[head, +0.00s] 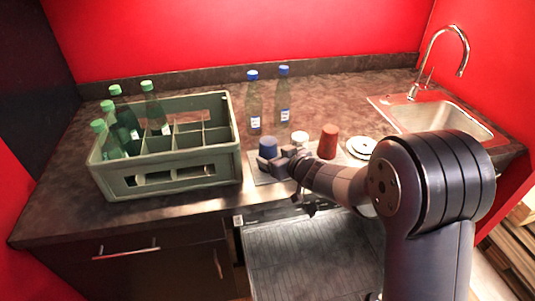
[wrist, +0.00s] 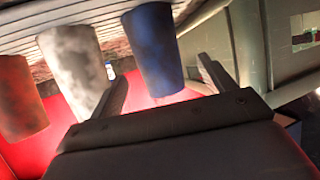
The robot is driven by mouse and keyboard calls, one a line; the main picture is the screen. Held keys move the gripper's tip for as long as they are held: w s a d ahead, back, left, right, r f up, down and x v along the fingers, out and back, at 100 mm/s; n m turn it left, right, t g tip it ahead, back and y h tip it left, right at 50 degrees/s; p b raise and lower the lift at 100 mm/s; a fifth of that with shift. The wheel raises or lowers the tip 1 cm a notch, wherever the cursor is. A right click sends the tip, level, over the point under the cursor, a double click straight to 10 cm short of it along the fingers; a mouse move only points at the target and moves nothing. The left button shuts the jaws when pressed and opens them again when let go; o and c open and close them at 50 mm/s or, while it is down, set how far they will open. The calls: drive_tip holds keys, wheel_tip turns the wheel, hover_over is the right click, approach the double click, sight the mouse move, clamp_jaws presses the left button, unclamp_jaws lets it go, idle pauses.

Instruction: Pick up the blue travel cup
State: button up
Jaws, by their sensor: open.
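The blue travel cup (head: 268,147) stands upright on the counter, right of the green crate, at the left end of a row of three cups. My gripper (head: 281,160) is at the cup's near side, low over the counter's front part, and partly covers the cup's lower part. In the wrist view the picture is inverted; the blue cup (wrist: 155,50) shows between the two spread fingers of my open gripper (wrist: 162,70). Nothing is held. I cannot tell whether the fingers touch the cup.
A white cup (head: 299,138) and a red cup (head: 328,142) stand to the right. Two blue-capped bottles (head: 254,105) stand behind. The green crate (head: 175,175) with several green bottles is left. A white plate stack (head: 361,147) and the sink (head: 440,115) are right.

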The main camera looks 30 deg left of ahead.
drive_tip(key=shift+p+x, duration=0.55)
drive_tip(key=shift+x, duration=2.15)
drive_tip(key=shift+r, duration=0.1)
drive_tip(key=shift+c, duration=0.5)
drive_tip(key=c, duration=1)
